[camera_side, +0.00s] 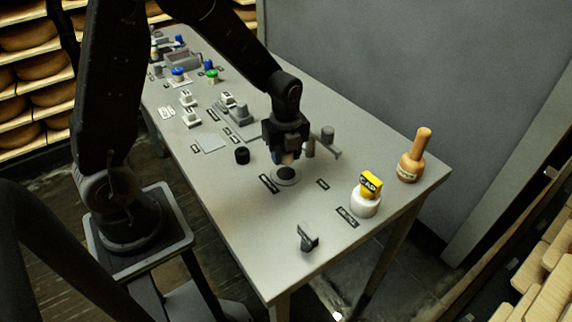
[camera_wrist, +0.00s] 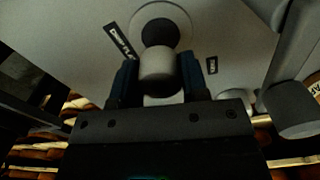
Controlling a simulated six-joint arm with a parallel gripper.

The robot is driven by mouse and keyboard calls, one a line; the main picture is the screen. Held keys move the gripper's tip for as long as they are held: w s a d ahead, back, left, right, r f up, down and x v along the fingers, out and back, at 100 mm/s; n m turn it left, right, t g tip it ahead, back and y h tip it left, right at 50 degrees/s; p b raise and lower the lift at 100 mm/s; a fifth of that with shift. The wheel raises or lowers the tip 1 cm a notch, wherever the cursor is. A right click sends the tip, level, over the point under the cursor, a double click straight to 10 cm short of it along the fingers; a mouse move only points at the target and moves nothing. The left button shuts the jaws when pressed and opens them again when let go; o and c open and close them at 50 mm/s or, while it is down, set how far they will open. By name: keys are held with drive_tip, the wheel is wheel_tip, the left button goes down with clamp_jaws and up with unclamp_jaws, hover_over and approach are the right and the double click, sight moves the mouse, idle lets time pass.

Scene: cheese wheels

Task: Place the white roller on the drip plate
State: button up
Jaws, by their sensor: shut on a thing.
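My gripper (camera_side: 286,152) is shut on the white roller, which shows as a pale cylinder (camera_wrist: 157,64) between the jaws in the wrist view. In the side view only a small pale part of the roller (camera_side: 288,159) shows under the jaws. The drip plate (camera_side: 294,180) is a pale round disc with a dark centre, lying on the table just below my gripper. In the wrist view its rim (camera_wrist: 181,17) shows beyond the roller. I cannot tell whether the roller touches the plate.
A black cylinder (camera_side: 242,156) stands left of the plate. A grey fixture (camera_side: 328,144) stands close on its right. A yellow block (camera_side: 371,184) on a white round base, a wooden-handled stamp (camera_side: 411,167) and a dark bracket (camera_side: 307,239) stand nearer the right and front.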

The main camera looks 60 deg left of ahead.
sight(286, 173)
drive_tip(key=shift+f, duration=2)
drive_tip(key=shift+f, duration=0.2)
drive_tip(key=o, duration=0.9)
